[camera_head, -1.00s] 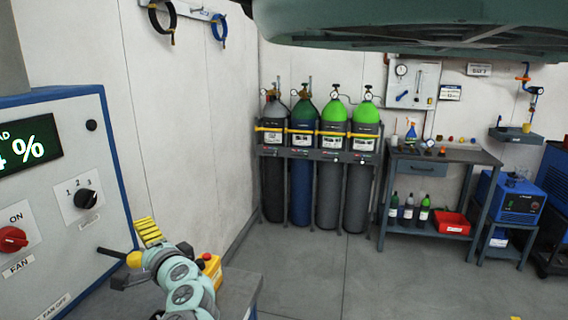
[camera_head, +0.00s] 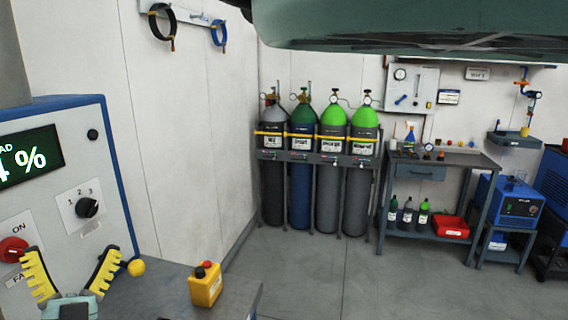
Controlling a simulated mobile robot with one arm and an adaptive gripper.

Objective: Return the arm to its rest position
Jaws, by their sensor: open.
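My gripper (camera_head: 72,272) is at the lower left of the head view, its two yellow ribbed fingers spread wide and pointing up, with nothing between them. It is in front of the lower part of the grey control panel (camera_head: 75,150) and hides part of the FAN label. The red fan knob (camera_head: 12,250) shows just left of the fingers. The rest of my arm is mostly below the picture edge.
A yellow box with a red button (camera_head: 205,286) stands on the grey bench (camera_head: 165,280) right of my gripper. A yellow ball-shaped knob (camera_head: 136,267) is beside the right finger. Gas cylinders (camera_head: 328,190) and a workbench (camera_head: 450,158) stand farther back. The floor (camera_head: 330,280) is clear.

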